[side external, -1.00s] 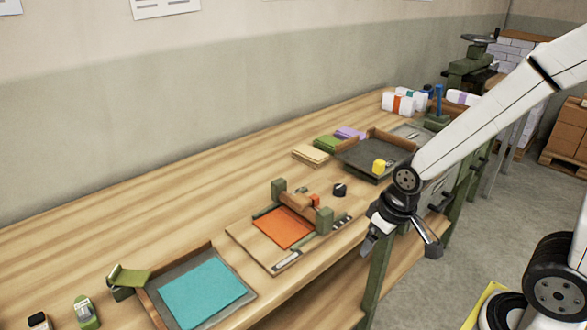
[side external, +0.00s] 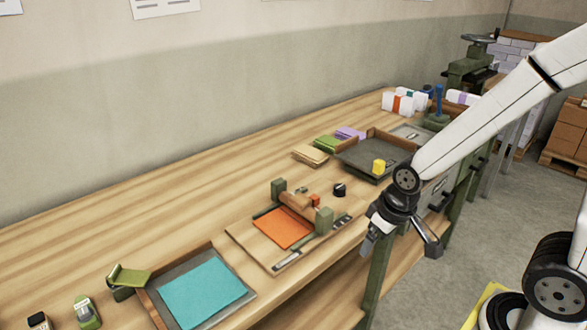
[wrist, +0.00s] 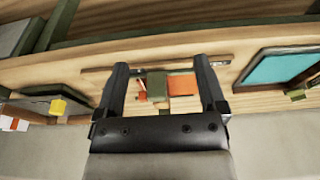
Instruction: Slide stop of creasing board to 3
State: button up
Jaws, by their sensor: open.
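The creasing board (side external: 262,246) is a wooden board lying on the bench, with an orange sheet (side external: 284,228) on it. It carries green end blocks (side external: 324,220), a wooden bar (side external: 298,205) and a small orange-red piece (side external: 315,200). A strip with pale and dark marks runs along its front edge; I cannot read a 3 or clearly pick out the stop. My gripper (side external: 402,243) is open and empty, in front of and to the right of the board. In the wrist view the board's green block (wrist: 157,86) and orange sheet (wrist: 182,86) appear between and beyond the fingers (wrist: 161,72).
A tray with a teal sheet (side external: 202,290) stands at the left. A dark tray (side external: 362,156) with a yellow item (side external: 379,166) stands behind, near my arm. A black knob-like item (side external: 340,189) sits behind the board. The bench's back left is clear.

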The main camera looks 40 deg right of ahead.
jog(key=shift+c, duration=1.3)
jog(key=m+g, duration=0.2)
jog(key=m, duration=1.5)
send_over(314, 196)
jog(key=s, duration=0.1)
jog(key=shift+s+a+r, duration=0.1)
jog(key=shift+a+r, duration=0.2)
jog(key=shift+w+d+f+m+g, duration=0.1)
jog(key=shift+w+d+m+g, duration=0.2)
jog(key=shift+w+m, duration=0.2)
jog(key=shift+f, duration=0.15)
jog(key=shift+f, duration=3.75)
grip_shut()
